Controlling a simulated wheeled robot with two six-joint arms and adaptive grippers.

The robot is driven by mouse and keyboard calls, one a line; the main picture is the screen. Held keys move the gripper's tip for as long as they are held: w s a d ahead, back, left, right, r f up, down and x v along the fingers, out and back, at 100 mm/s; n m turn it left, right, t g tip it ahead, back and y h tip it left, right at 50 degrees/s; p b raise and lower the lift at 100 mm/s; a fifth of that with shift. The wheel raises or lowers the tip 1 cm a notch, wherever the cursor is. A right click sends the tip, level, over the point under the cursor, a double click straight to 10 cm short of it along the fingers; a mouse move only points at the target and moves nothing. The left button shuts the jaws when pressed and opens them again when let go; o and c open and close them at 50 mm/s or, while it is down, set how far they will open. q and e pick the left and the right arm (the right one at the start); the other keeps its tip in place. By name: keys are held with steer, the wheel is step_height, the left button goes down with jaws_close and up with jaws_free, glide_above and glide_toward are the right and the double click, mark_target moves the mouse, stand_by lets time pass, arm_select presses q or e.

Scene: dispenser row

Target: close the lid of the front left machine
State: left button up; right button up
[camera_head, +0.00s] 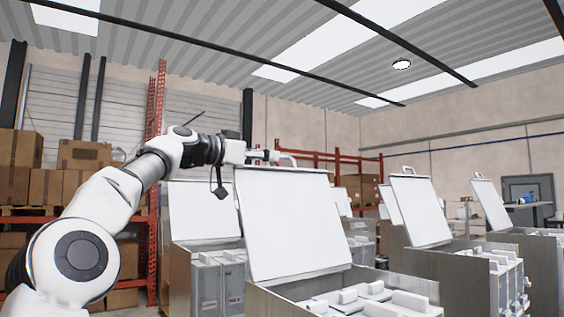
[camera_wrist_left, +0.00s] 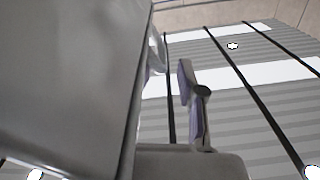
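The front left machine (camera_head: 345,300) stands at the lower middle of the head view. Its white lid (camera_head: 292,225) is open and stands up, leaning slightly back. My left gripper (camera_head: 284,157) is at the lid's top edge, behind or just above it. In the left wrist view the lid (camera_wrist_left: 65,85) fills the left side as a grey panel. There the left gripper's fingers (camera_wrist_left: 172,75) show a gap between them with nothing in it. One finger is partly hidden by the lid. I cannot tell whether the gripper touches the lid. My right gripper is not in view.
Other machines with raised white lids stand behind (camera_head: 205,212) and to the right (camera_head: 420,210). Small white blocks (camera_head: 375,290) show in the front left machine's open top. Shelves with cardboard boxes (camera_head: 85,155) stand at the back left.

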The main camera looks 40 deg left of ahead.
arm_select(q)
steer(key=b+v, duration=0.1)
steer(key=v, duration=0.3)
steer(key=shift+s+a, duration=0.2)
steer(key=shift+w, duration=0.1)
stand_by(0.5)
